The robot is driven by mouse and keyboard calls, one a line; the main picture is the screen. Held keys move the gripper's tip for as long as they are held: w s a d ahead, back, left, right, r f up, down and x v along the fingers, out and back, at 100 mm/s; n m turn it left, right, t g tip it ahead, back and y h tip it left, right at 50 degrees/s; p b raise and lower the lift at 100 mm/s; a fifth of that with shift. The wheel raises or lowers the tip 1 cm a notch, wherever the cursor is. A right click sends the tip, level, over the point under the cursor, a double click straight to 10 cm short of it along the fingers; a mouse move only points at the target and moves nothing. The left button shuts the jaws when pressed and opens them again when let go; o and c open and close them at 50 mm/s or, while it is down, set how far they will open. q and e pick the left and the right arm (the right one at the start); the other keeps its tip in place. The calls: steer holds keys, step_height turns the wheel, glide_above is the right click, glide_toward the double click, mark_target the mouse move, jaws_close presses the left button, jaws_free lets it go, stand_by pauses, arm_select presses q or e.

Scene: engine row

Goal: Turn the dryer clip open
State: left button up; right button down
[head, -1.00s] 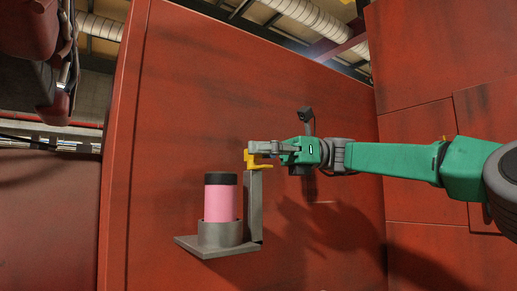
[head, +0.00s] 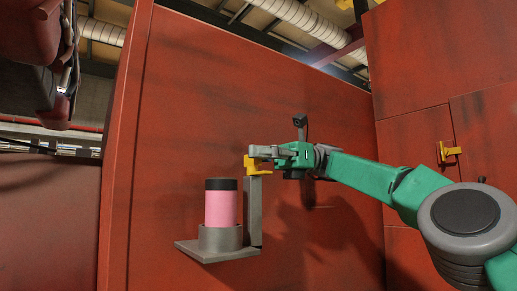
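A pink canister with a black cap (head: 221,204), likely the dryer, stands upright in a grey cup on a bracket shelf (head: 216,253) fixed to the red wall. A grey post (head: 254,212) rises beside it. The yellow clip (head: 258,169) sits at the top of this post, above and right of the canister. My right gripper (head: 262,151) is at the clip and points left. Its grey fingers overlap the clip's upper part in the picture. Whether they are shut on it is too small to tell. My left gripper is not in view.
A second yellow clip or latch (head: 447,152) is on the red panel at the right. Dark red machinery (head: 35,60) hangs at the upper left. The red wall (head: 200,100) above the canister is clear.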

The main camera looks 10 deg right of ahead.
steer(key=shift+w+d+r+t, duration=0.2)
steer(key=shift+w+r+t, duration=0.05)
steer(key=shift+w+t, duration=0.05)
